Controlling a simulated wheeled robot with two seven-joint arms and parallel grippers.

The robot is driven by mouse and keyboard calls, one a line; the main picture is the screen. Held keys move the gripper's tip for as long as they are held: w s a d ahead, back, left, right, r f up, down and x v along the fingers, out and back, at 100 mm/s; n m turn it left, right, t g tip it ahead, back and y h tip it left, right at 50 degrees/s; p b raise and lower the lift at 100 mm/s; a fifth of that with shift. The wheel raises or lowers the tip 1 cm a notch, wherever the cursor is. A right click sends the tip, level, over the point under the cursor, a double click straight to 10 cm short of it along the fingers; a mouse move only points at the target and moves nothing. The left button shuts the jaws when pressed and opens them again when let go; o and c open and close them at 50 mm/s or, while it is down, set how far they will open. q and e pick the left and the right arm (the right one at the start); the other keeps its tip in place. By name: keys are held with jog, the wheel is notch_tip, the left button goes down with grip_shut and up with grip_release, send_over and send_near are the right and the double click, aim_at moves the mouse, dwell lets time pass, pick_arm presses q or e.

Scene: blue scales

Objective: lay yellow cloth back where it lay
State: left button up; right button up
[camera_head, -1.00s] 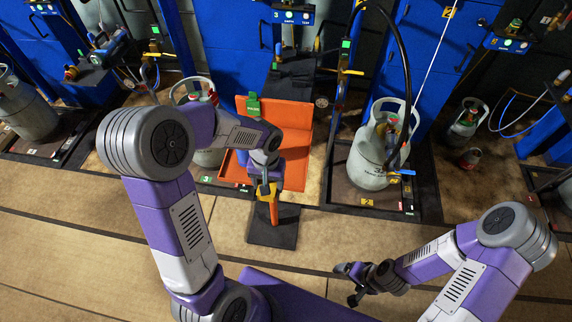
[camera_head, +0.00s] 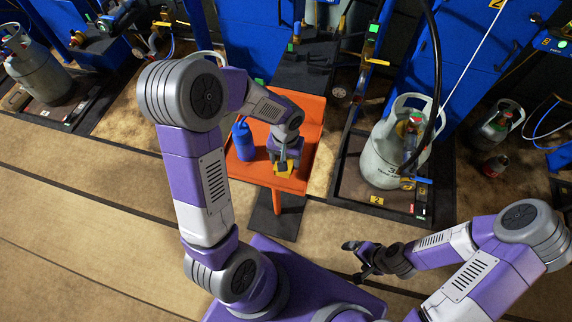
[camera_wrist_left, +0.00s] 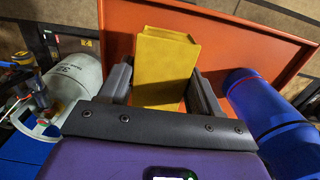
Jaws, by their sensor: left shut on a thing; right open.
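The yellow cloth (camera_head: 284,170) looks like a thick folded block over the orange stand top. In the left wrist view the cloth (camera_wrist_left: 166,68) stands between the two dark fingers. My left gripper (camera_head: 283,160) points down over the stand and is shut on the cloth; its fingers (camera_wrist_left: 160,85) flank the cloth's sides. I cannot tell whether the cloth's underside touches the orange surface. My right gripper (camera_head: 362,258) is open and empty, low in front of the stand, to its right.
The orange stand top (camera_head: 309,122) has a raised rim and a dark foot. A blue bottle (camera_head: 242,139) stands on it, left of the cloth; it is close to a finger in the left wrist view (camera_wrist_left: 262,108). A grey gas cylinder (camera_head: 386,158) stands on the scale to the right.

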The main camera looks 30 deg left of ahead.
pick_arm(q)
notch_tip(320, 180, down, 4)
jog(key=shift+r+b, duration=0.25)
jog(key=shift+b, duration=0.35)
jog(key=shift+r, duration=0.1)
jog(key=shift+f, duration=0.2)
jog(key=o, duration=1.2)
jog(key=shift+c, duration=0.2)
jog(key=shift+r, duration=0.15)
